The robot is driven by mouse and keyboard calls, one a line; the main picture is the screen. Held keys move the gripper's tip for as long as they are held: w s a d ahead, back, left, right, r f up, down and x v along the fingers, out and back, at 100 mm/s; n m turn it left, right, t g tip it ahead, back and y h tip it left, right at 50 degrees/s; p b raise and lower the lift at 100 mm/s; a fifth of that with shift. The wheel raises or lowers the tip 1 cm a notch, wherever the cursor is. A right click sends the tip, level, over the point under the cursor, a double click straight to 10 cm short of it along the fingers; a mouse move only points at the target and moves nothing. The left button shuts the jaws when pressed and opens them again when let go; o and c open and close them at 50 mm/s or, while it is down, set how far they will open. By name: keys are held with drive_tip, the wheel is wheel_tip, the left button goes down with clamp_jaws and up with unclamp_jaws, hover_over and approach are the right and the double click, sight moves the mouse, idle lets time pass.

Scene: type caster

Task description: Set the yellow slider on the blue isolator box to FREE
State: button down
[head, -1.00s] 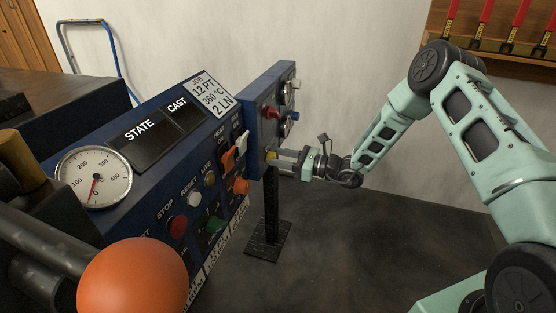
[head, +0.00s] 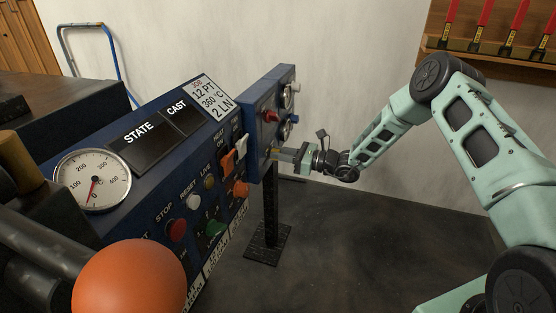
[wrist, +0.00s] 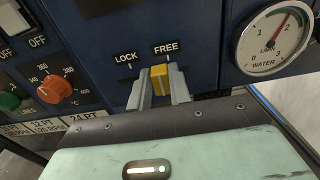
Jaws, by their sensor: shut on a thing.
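The yellow slider (wrist: 159,78) sits on the front of the blue isolator box (wrist: 205,42), below the FREE label (wrist: 166,48) and right of the LOCK label (wrist: 125,57). It is close to the FREE tick, perhaps slightly left of it. My gripper (wrist: 160,90) is shut on the slider, one finger on each side. In the head view my gripper (head: 280,153) reaches the lower part of the isolator box (head: 258,125) from the right. There the slider is mostly hidden by the fingers.
A water gauge (wrist: 273,40) is right of the slider on the box. The box stands on a black post (head: 270,215). Open floor lies below my arm.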

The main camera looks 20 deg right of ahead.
drive_tip(key=shift+w+d, duration=0.6)
drive_tip(key=shift+w, duration=0.15)
drive_tip(key=c, duration=1.3)
unclamp_jaws()
drive_tip(key=p+v, duration=0.3)
drive_tip(key=v, duration=1.4)
drive_tip(key=shift+s+d, duration=0.15)
